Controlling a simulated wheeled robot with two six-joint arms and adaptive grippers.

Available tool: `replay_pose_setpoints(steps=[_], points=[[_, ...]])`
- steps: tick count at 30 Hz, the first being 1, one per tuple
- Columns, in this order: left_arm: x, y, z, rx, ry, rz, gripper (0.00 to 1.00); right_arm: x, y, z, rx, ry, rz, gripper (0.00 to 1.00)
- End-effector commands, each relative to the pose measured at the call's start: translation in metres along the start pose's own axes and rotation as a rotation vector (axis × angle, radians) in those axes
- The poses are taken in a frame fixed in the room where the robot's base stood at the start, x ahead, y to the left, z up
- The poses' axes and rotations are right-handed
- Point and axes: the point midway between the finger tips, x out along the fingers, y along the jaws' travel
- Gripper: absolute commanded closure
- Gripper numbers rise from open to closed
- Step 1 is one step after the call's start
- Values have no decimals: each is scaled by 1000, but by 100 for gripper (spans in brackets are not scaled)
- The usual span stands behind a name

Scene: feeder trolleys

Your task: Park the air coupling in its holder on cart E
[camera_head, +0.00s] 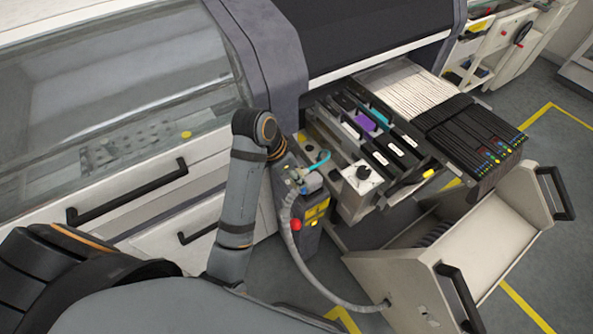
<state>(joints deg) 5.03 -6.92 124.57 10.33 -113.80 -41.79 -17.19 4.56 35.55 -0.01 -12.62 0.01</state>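A grey corrugated hose (299,262) runs from the low white cart (395,268) up to a cluster of fittings beside the machine. A small grey cylindrical fitting (312,183) sits in this cluster, close to the hose's upper end; it may be the air coupling, but I cannot tell for sure. My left arm rises from the bottom left, bends at the top and points down towards the cluster. Its gripper fingers cannot be made out there. I cannot make out the coupling's holder or any cart letter. My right gripper is out of view.
Feeders (470,140) fill the machine's bay above the cart. The cart has black handles (460,297). The machine's drawer fronts (130,195) are at left. Grey floor with yellow lines lies around the cart.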

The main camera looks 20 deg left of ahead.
Motion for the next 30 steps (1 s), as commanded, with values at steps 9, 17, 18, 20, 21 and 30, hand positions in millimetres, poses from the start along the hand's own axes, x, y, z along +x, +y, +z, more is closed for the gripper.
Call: replay_pose_setpoints(steps=[9,17,18,20,21,30], points=[[-14,0,-6,0,1,-1,100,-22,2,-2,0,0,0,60],[-18,0,-7,0,0,0,100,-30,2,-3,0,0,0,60],[-17,0,-7,0,1,0,100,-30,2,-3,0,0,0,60],[-17,0,-7,0,1,-1,100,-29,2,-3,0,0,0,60],[-17,0,-7,0,1,-1,100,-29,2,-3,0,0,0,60],[32,-32,-27,-94,-2,-29,100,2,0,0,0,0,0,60]])
